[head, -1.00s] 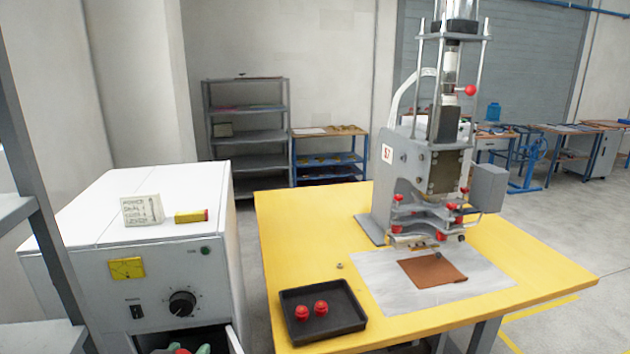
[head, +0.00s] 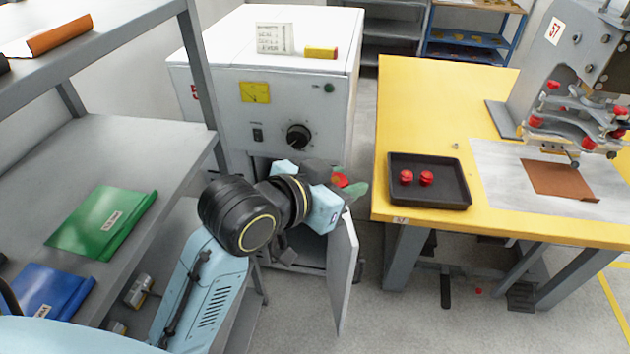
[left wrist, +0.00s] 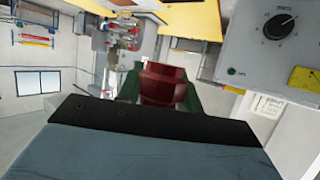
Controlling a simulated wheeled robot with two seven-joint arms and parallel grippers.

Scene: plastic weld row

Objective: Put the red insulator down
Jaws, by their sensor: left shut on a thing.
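My left gripper (head: 346,188) has green fingers and is shut on a red insulator (head: 340,180). It is in front of the white cabinet, above the cabinet's open lower door. In the left wrist view the dark red insulator (left wrist: 163,84) sits between the green fingers (left wrist: 162,92), clear of any surface. The gripper body hides part of it in the head view. Two more red insulators (head: 416,178) stand in a black tray (head: 440,200) on the yellow table (head: 405,110), to the right of the gripper. My right gripper is not in view.
The white cabinet (head: 330,120) has a dial and an open door (head: 342,270) under my gripper. A grey shelf (head: 100,145) with green and blue folders stands left. A press (head: 565,80) stands on the table's right, with a brown sheet (head: 560,180) before it.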

